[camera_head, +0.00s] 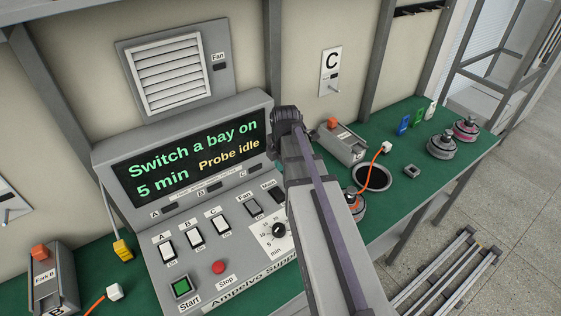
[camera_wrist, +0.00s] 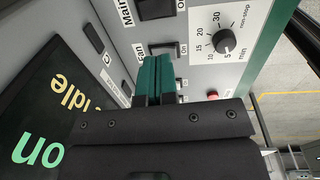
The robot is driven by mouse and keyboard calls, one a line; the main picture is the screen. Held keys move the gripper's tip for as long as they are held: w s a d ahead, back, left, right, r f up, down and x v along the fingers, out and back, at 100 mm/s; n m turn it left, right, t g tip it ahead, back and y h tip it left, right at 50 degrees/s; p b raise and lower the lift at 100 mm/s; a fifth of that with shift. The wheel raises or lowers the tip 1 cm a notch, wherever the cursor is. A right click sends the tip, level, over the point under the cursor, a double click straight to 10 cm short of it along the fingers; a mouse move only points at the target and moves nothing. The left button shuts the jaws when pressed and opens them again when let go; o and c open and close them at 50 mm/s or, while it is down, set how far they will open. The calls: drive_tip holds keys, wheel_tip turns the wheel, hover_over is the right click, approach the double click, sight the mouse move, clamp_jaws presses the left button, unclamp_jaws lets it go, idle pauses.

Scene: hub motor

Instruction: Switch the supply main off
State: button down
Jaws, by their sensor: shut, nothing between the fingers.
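The supply panel (camera_head: 238,265) has a row of rocker switches. The Main switch (camera_head: 276,195) is a dark rocker at the right end of the row, close beside my arm in the head view. In the wrist view the Main switch (camera_wrist: 157,8) is at the top edge, partly cut off. The Fan switch (camera_wrist: 166,48) is beside it, just past my fingertips. My gripper (camera_wrist: 155,62) has its teal fingers closed together with nothing between them. I cannot tell whether the fingertips touch the panel. My arm hides the gripper fingers in the head view.
White rockers A (camera_head: 166,247), B (camera_head: 194,237) and C (camera_head: 220,224), a timer dial (camera_head: 279,229), a red Stop button (camera_head: 218,267) and a green Start button (camera_head: 181,287) share the panel. The display (camera_head: 188,160) reads "Switch a bay on", "5 min", "Probe idle".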

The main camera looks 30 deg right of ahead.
sight(275, 189)
drive_tip(key=shift+r, duration=0.15)
drive_tip(key=shift+w+a+t, duration=0.15)
drive_tip(key=shift+w+t, duration=0.15)
drive_tip(key=shift+w, duration=0.45)
drive_tip(key=f+b, duration=0.4)
drive_tip(key=w+f+b, duration=0.1)
drive_tip(key=f+b, duration=0.8)
drive_tip(key=b, duration=0.1)
drive_tip(key=shift+w+a+f, duration=0.1)
drive_tip(key=shift+w+f, duration=0.3)
